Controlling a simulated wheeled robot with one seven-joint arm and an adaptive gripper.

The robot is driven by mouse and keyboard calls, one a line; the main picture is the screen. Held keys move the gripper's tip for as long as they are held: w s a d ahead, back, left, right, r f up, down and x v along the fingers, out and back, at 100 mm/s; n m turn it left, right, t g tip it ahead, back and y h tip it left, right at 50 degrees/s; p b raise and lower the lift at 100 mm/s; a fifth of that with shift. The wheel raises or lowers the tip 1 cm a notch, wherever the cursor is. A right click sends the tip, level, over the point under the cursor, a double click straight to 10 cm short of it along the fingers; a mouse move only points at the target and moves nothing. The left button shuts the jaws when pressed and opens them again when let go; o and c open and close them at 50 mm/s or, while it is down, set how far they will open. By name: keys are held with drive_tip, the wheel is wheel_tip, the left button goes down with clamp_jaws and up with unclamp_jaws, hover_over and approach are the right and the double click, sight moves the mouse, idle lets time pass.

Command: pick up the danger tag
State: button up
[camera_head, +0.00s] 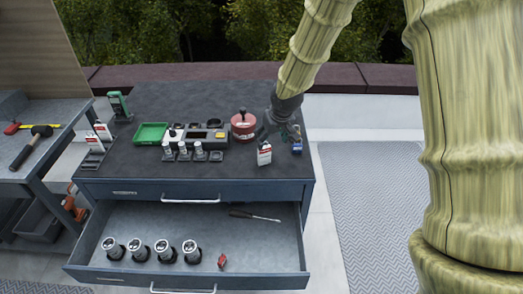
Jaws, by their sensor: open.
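A white tag with a red band near its top (264,155), which looks like a danger tag, stands near the right front of the dark workbench top (290,172). My gripper (278,136) is open just above and behind this tag, pointing down. Whether a finger touches the tag cannot be told. A similar white and red tag (103,131) stands in a holder at the left of the bench top. The lettering on both is too small to read.
A red round container (243,125), a green tray (151,134) and a grey device with several small cylinders (206,135) stand left of my gripper. A small blue item (297,148) is close on its right. The open drawer (215,235) holds several cylinders and a screwdriver.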

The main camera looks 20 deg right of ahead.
sight(265, 148)
drive_tip(key=x, duration=0.3)
drive_tip(key=p+x, duration=0.1)
drive_tip(key=shift+w+a+f, duration=0.15)
drive_tip(key=shift+w+a, duration=0.05)
drive_tip(key=shift+a, duration=0.2)
drive_tip(key=shift+w+f, duration=0.1)
drive_tip(key=shift+f, duration=0.25)
drive_tip(key=shift+p+x, duration=1.45)
drive_tip(key=shift+x, duration=1.15)
drive_tip(key=c, duration=1)
